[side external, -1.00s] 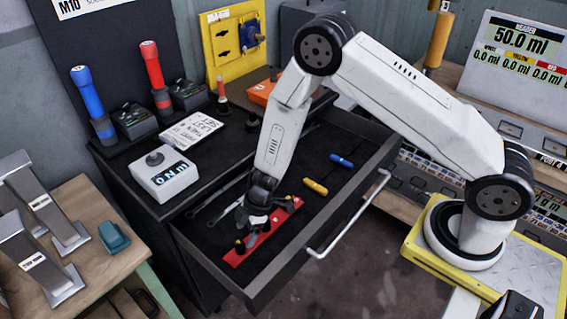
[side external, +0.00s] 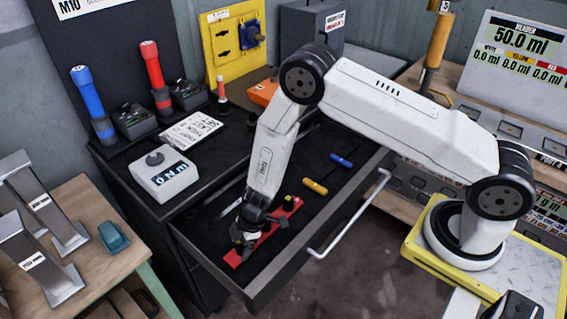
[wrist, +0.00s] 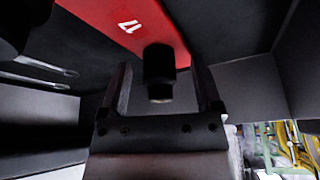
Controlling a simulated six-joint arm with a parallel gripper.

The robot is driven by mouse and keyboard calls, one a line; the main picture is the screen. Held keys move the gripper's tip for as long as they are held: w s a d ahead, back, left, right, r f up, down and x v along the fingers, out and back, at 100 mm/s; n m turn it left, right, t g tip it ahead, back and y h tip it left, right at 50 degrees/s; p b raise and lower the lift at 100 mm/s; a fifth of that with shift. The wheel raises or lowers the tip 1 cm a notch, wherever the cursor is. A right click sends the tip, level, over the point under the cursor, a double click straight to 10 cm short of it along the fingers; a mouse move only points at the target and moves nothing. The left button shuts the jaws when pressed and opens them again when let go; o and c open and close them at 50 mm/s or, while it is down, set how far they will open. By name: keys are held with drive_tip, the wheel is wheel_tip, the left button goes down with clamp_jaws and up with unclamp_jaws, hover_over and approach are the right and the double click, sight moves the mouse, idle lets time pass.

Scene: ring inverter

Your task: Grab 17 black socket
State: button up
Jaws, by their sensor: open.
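The black socket (wrist: 159,72) stands on a red holder (wrist: 135,18) marked with a white 17 in the wrist view. My gripper (wrist: 162,88) is open, with one finger on each side of the socket and a visible gap to both. I cannot tell how far down the fingers reach along it. In the side view my gripper (side external: 248,238) is low over the near-left end of the red holder (side external: 266,241), in the open drawer, and largely hides the socket there.
Another socket (side external: 289,201) with a yellowish top stands at the holder's far end. A yellow tool (side external: 315,187) and a blue tool (side external: 341,160) lie further back in the drawer. The drawer's walls and front handle (side external: 350,214) surround the work.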

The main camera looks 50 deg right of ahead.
idle(0.3)
clamp_jaws()
drive_tip(key=shift+r, duration=0.2)
drive_tip(key=shift+r, duration=4.85)
